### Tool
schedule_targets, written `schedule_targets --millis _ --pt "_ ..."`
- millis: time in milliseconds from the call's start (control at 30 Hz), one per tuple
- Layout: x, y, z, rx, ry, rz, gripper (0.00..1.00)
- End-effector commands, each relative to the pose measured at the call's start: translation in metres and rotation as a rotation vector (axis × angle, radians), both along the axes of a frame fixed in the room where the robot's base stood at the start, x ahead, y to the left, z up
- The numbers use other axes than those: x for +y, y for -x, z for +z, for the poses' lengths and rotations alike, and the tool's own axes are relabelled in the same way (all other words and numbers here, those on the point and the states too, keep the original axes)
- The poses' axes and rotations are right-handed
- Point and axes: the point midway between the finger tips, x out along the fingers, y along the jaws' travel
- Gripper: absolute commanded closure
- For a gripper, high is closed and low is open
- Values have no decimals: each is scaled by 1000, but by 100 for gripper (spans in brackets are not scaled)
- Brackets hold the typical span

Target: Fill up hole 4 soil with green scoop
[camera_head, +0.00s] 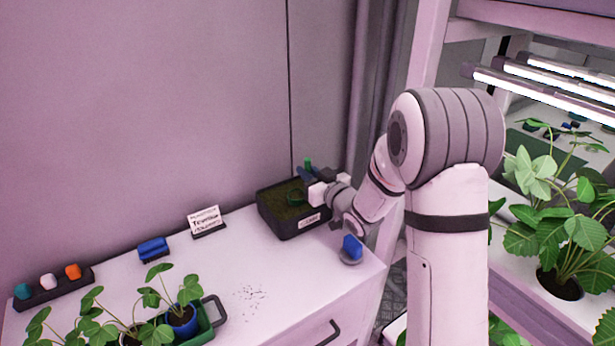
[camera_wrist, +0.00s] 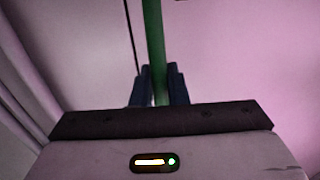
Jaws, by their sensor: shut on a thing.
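My gripper (camera_head: 308,177) is at the dark soil box (camera_head: 293,232) at the back right of the white counter. In the wrist view my gripper (camera_wrist: 158,88) has its two dark fingers closed on a green handle (camera_wrist: 154,40). In the head view a bit of the green scoop (camera_head: 308,163) sticks up above the fingers, and a green curved part shows over the soil in the box. Whether the scoop's bowl holds soil cannot be told. No hole marked 4 can be made out in either view.
A blue brush (camera_head: 153,249), a small sign (camera_head: 207,221) and a dark holder (camera_head: 54,288) with coloured pieces stand along the wall. A green tray (camera_head: 208,322) with potted plants is at the front. Dark specks lie on the counter. A plant rack (camera_head: 540,290) stands right.

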Motion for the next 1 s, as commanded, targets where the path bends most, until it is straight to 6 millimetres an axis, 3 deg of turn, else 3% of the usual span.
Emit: schedule_targets --millis 633,1000 --pt "1 0 54 -2 0 2 100" --pt "1 0 60 -1 -1 2 100"
